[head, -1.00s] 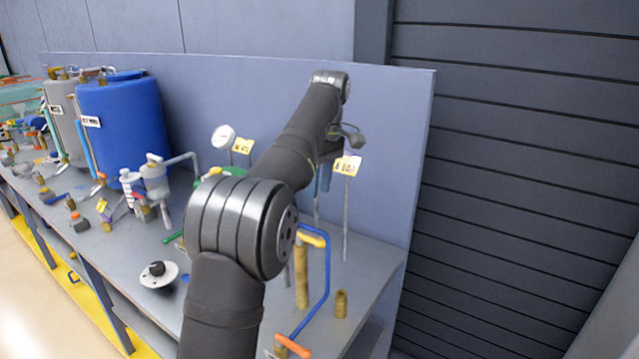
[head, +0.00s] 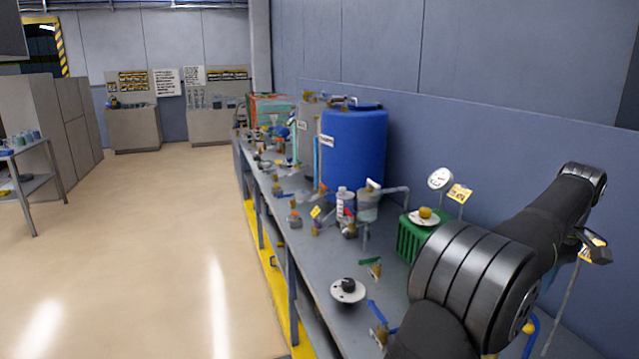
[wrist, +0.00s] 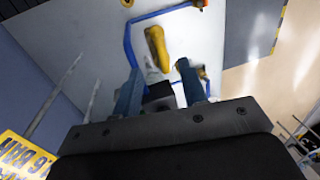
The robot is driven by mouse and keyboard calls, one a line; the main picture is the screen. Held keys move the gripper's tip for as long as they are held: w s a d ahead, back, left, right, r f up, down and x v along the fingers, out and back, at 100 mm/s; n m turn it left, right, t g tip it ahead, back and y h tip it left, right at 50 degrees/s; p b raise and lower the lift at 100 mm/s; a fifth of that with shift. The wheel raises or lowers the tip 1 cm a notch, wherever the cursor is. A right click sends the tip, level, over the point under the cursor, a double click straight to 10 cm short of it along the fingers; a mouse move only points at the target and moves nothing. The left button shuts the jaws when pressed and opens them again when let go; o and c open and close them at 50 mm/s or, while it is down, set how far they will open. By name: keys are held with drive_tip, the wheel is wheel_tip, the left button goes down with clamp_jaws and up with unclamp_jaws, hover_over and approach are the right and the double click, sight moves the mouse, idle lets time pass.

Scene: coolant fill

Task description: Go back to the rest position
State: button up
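My gripper (wrist: 160,90) shows in the wrist view with its two blue-grey fingers apart. Nothing is visibly held between them. Beyond the fingers is the grey bench top (wrist: 105,40), with a yellow vertical piece (wrist: 157,48) and a bent blue tube (wrist: 165,12) on it. In the head view my dark arm reaches over the near right end of the bench, and the fingers cannot be made out there.
The bench carries a blue tank (head: 353,155), a green ribbed box (head: 410,240), a gauge (head: 440,178) and a round white flange (head: 347,290). A wall panel (head: 520,130) stands behind it. Open floor (head: 150,220) lies to the left; a small cart (head: 30,165) stands at far left.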

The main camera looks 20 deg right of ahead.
drive_tip(key=f, duration=0.3)
drive_tip(key=a+f, duration=0.1)
drive_tip(key=f, duration=0.2)
drive_tip(key=shift+a+f, duration=0.15)
drive_tip(key=shift+f, duration=0.1)
drive_tip(key=shift+r, duration=0.1)
wheel_tip(320, 180, up, 12)
drive_tip(key=d, duration=0.2)
drive_tip(key=f, duration=0.4)
drive_tip(key=a+f, duration=0.1)
drive_tip(key=f, duration=0.3)
drive_tip(key=a+f, duration=0.1)
drive_tip(key=f, duration=0.3)
drive_tip(key=shift+f, duration=0.15)
drive_tip(key=shift+a+m+t, duration=0.15)
drive_tip(key=shift+a+m, duration=0.1)
drive_tip(key=shift+m, duration=0.55)
drive_tip(key=shift+a+m+t, duration=0.15)
drive_tip(key=shift+a+m, duration=0.1)
drive_tip(key=shift+m, duration=0.55)
